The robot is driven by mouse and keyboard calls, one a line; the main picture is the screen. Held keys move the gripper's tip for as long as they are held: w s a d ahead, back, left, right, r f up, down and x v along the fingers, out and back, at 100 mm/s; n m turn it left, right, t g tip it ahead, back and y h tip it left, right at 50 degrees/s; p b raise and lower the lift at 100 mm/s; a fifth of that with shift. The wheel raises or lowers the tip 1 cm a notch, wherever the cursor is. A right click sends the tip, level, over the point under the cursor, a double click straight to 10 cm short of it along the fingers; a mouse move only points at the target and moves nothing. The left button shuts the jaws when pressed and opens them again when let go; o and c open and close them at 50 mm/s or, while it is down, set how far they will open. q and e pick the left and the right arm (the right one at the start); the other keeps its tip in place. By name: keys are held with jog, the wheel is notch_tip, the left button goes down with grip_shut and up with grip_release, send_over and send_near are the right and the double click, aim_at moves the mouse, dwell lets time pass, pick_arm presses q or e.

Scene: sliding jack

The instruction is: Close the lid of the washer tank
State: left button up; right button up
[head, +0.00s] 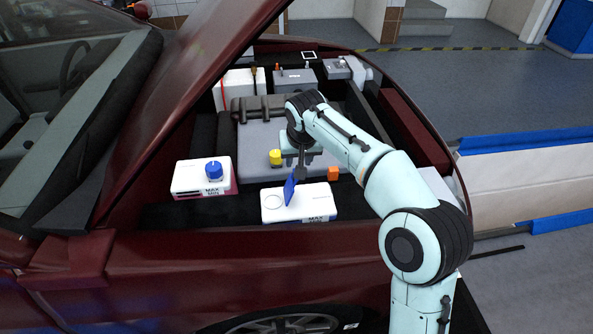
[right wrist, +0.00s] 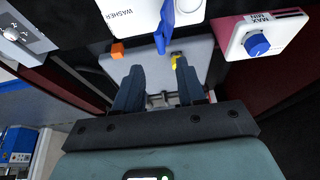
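The white washer tank (head: 318,200) sits at the near edge of the engine bay, and its "WASHER" label shows on the tank in the right wrist view (right wrist: 120,12). Its blue lid (head: 290,190) stands open, roughly upright, beside the round opening at the tank's left. The lid also shows in the right wrist view (right wrist: 164,28), just beyond the fingertips. My right gripper (head: 301,173) is above and behind the lid. In the right wrist view its two fingers (right wrist: 159,66) are spread apart with nothing clearly held. Contact with the lid cannot be told. My left gripper is out of view.
A second white tank (head: 188,177) with a blue cap stands to the left. A yellow cap (head: 275,157) and an orange block (head: 333,174) are close to my right gripper. The raised dark red hood (head: 190,90) slants over the left side.

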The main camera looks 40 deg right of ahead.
send_over(291, 186)
jog(key=d, duration=0.2)
jog(key=f, duration=0.7)
jog(key=shift+s+a+f+b, duration=0.2)
jog(key=shift+s+f+b, duration=0.05)
jog(key=shift+s+b, duration=0.1)
jog(key=shift+c, duration=0.4)
grip_shut()
